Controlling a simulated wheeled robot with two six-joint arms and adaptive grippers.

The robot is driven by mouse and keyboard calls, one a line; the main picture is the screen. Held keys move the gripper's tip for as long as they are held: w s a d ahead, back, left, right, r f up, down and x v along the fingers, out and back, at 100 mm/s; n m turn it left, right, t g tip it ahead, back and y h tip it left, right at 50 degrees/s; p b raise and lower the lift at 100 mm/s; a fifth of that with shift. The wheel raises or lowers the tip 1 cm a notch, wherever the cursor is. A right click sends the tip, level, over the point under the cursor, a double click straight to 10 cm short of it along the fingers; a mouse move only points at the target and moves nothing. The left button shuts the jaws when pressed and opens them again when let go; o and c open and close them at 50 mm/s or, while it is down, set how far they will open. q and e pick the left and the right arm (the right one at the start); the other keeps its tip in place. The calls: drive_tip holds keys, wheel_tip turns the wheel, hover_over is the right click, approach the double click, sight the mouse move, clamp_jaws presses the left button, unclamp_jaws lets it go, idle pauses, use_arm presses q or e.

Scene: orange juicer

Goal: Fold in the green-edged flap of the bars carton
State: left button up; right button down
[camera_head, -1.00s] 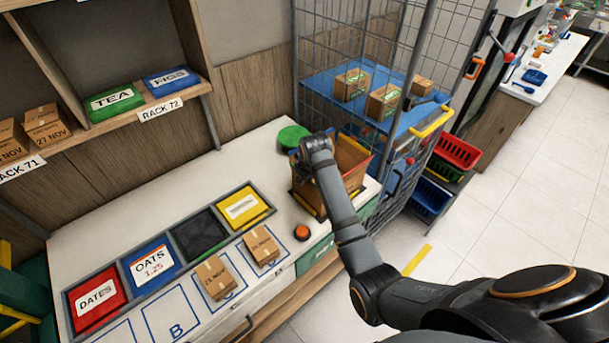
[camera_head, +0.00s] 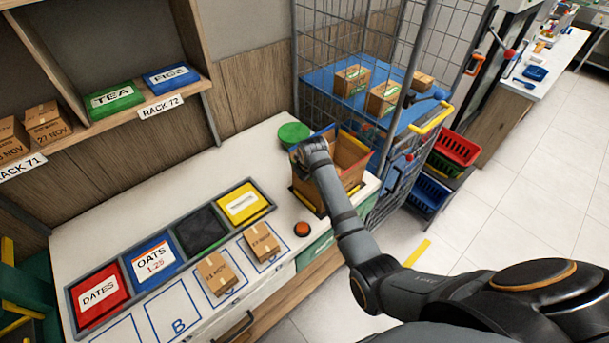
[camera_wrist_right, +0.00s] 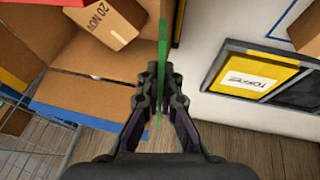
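The open bars carton (camera_head: 347,158) stands at the right end of the counter. In the head view its blue-, red- and yellow-edged flaps show; my right wrist hides the green-edged one. In the right wrist view the carton's brown inside (camera_wrist_right: 85,65) lies left of the fingers, with a small "20 NOV" box (camera_wrist_right: 112,22) in it. The green-edged flap (camera_wrist_right: 163,40) stands upright, seen edge-on, and runs between the fingertips. In the head view the gripper (camera_head: 308,152) is at the carton's left side. My left gripper is out of view.
A green round object (camera_head: 294,134) stands behind the wrist. An orange button (camera_head: 302,229) is in front of the carton. A wire cage (camera_head: 365,40) with a blue shelf stands close behind and right. Coloured bins (camera_head: 242,203) and small boxes lie left.

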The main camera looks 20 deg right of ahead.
drive_tip(key=shift+w+d+f+m+g+y+b, duration=0.15)
drive_tip(key=shift+d+m+g+y+b, duration=0.15)
drive_tip(key=shift+y, duration=0.7)
drive_tip(key=shift+w+d+r+m+g+y+b, duration=0.15)
drive_tip(key=shift+d+g+y, duration=0.2)
drive_tip(key=shift+y, duration=0.65)
drive_tip(key=shift+w+d+f+m+g+y+b, duration=0.1)
drive_tip(key=shift+d+m+g+y+b, duration=0.2)
drive_tip(key=shift+y, duration=0.7)
drive_tip(key=c, duration=1.6)
unclamp_jaws()
drive_tip(key=shift+d, duration=0.1)
drive_tip(key=v, duration=1.2)
drive_tip(key=shift+w+d, duration=0.1)
